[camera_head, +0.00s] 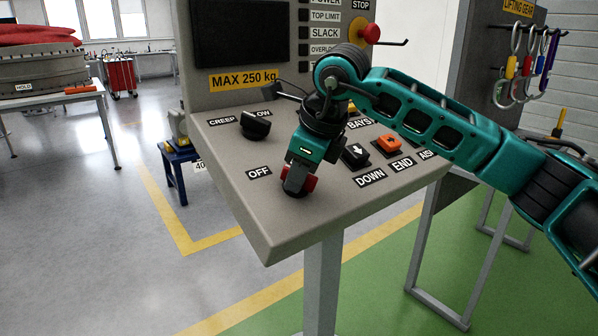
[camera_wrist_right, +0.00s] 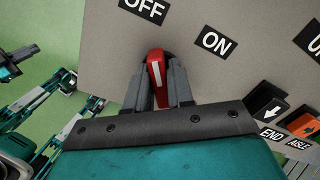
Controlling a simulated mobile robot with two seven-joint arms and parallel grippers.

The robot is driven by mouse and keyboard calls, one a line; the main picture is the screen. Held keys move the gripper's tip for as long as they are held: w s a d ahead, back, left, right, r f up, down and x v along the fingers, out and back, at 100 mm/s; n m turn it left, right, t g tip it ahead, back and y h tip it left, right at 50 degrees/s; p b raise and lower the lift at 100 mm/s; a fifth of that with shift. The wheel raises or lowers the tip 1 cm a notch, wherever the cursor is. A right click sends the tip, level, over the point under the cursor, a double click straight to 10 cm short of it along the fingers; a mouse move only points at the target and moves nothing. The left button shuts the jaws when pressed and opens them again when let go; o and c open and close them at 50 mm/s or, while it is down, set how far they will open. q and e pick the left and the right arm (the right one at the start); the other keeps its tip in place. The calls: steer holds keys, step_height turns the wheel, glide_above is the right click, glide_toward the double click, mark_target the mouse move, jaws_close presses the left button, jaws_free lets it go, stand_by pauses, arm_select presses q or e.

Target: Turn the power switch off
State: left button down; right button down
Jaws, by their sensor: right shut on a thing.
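The power switch is a red rotary knob with a white line, seen in the right wrist view (camera_wrist_right: 155,72). It sits on the sloped grey panel (camera_head: 285,222), near the OFF label (camera_head: 259,173). In the right wrist view its white line points up and slightly left, roughly toward the OFF label, with the ON label (camera_wrist_right: 216,43) to the right. My right gripper (camera_head: 297,184) points down at the panel and is shut on the red knob, with one finger on each side. In the head view the gripper hides part of the knob and the ON label.
A black CREEP knob (camera_head: 256,124) is left of my right gripper. A black DOWN rocker (camera_head: 355,155) and an orange rocker (camera_head: 388,145) are close on its right. A red stop button (camera_head: 371,33) is on the upright panel. Open floor lies left.

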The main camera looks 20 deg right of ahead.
steer(key=shift+r, duration=0.1)
steer(key=c, duration=1.1)
jaws_free()
steer(key=p+v, duration=0.1)
steer(key=v, duration=1.2)
steer(key=shift+p, duration=0.35)
